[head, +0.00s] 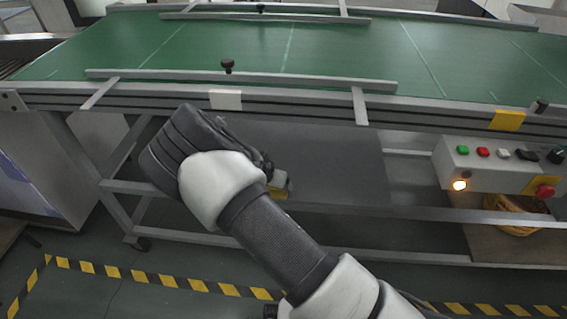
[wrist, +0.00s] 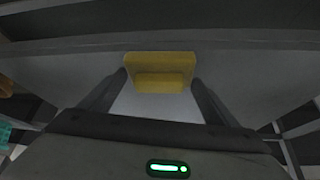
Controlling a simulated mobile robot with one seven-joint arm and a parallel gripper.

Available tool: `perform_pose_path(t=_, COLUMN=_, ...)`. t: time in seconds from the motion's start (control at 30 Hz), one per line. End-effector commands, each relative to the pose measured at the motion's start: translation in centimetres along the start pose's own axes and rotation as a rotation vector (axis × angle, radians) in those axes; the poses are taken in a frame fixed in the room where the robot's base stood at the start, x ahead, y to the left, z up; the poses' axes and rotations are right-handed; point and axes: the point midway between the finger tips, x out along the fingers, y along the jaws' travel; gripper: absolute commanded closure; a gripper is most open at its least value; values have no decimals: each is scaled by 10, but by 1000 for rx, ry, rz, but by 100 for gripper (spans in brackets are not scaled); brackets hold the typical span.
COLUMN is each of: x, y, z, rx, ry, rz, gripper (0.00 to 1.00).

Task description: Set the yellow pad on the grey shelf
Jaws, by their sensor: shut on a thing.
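The yellow pad (wrist: 160,62) is between the two fingertips of my gripper (wrist: 160,82) in the wrist view. My gripper is shut on it. In the head view only a small bit of yellow (head: 278,194) shows at the end of my gripper (head: 272,180), and my arm hides most of the hand. The grey shelf (head: 340,165) lies under the conveyor, behind and beside my gripper. Whether the pad touches the shelf or is above it, I cannot tell.
The green conveyor (head: 300,50) with its metal side rail (head: 300,105) runs above the shelf. A control box (head: 490,165) with buttons hangs at the right, with a wicker basket (head: 515,222) below it. The shelf right of my gripper looks clear.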

Motion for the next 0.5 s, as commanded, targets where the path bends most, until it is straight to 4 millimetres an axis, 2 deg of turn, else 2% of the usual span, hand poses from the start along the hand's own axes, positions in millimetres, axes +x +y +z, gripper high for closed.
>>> perform_pose_path(t=0.03, x=10, y=1, z=-11, rx=1, ry=3, rz=1, gripper=40)
perform_pose_path(t=0.2, x=26, y=0, z=-42, rx=0, ry=2, rz=0, gripper=40)
perform_pose_path(t=0.5, x=42, y=1, z=-69, rx=-1, ry=1, rz=1, gripper=40)
